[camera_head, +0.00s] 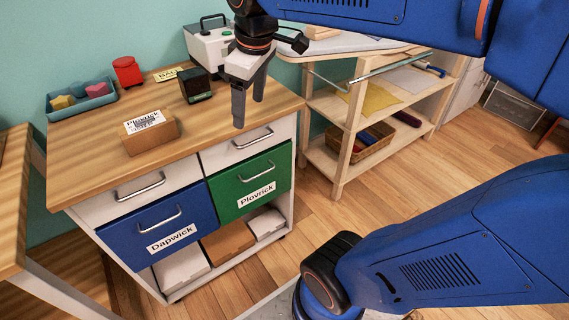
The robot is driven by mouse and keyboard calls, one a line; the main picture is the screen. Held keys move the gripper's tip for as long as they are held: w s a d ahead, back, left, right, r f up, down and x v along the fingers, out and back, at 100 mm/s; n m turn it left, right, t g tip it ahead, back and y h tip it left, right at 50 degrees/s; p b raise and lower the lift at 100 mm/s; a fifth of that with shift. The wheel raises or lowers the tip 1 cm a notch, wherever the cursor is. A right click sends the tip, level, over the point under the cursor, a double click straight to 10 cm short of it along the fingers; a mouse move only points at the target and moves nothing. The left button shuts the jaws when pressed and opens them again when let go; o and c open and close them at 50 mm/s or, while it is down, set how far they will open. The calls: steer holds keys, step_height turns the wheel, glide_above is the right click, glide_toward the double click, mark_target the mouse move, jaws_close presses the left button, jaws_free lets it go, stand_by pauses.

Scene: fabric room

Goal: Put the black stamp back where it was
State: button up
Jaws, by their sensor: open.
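The black stamp (195,85) is a small dark block with a greenish lower band. It sits on the wooden top of the cabinet (95,168), just left of my gripper. My gripper (248,112) hangs above the front right part of the cabinet top, fingers pointing down. Its fingers are apart with nothing visible between them. The gap between the fingers and the stamp's right side is small in the picture; the depth between them is hard to judge.
A blue-grey tray (84,109) with coloured blocks, a red object (127,72) and a white machine (211,45) stand behind. Below are blue (160,228) and green (251,184) drawers. A shelf cart (345,130) stands right.

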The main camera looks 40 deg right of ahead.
steer(key=s+d+f+m+t, duration=0.1)
steer(key=s+f+m, duration=0.5)
steer(key=s+f, duration=0.5)
steer(key=shift+s+d+m+t, duration=0.25)
steer(key=shift+d+m+t, duration=0.05)
steer(key=shift+m+t, duration=0.1)
stand_by(0.5)
